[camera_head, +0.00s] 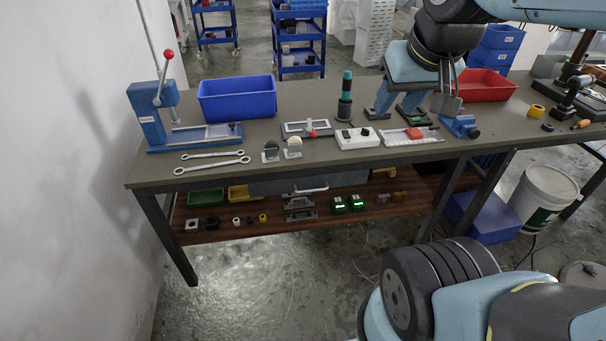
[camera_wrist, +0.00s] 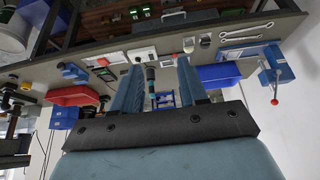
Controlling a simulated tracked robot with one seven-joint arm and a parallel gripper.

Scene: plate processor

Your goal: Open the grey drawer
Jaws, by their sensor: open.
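The grey drawer (camera_head: 275,186) is under the front edge of the workbench, left of the middle, above the lower shelf. A pale bar handle (camera_head: 311,190) shows on its front. It looks shut or nearly so. In the wrist view, which is upside down, the handle (camera_wrist: 174,15) shows near the top edge. My gripper (camera_head: 412,106) is over the right part of the bench top, above and to the right of the drawer, apart from it. In the wrist view my gripper (camera_wrist: 159,65) has its two blue fingers wide apart with nothing held.
The bench top (camera_head: 240,172) carries a blue bin (camera_head: 237,99), a lever press (camera_head: 153,118), wrenches (camera_head: 212,165), a dark cylinder (camera_head: 345,102), a white switch box (camera_head: 357,138) and a red bin (camera_head: 486,85). Small parts sit on the lower shelf (camera_head: 275,226). The floor in front is clear.

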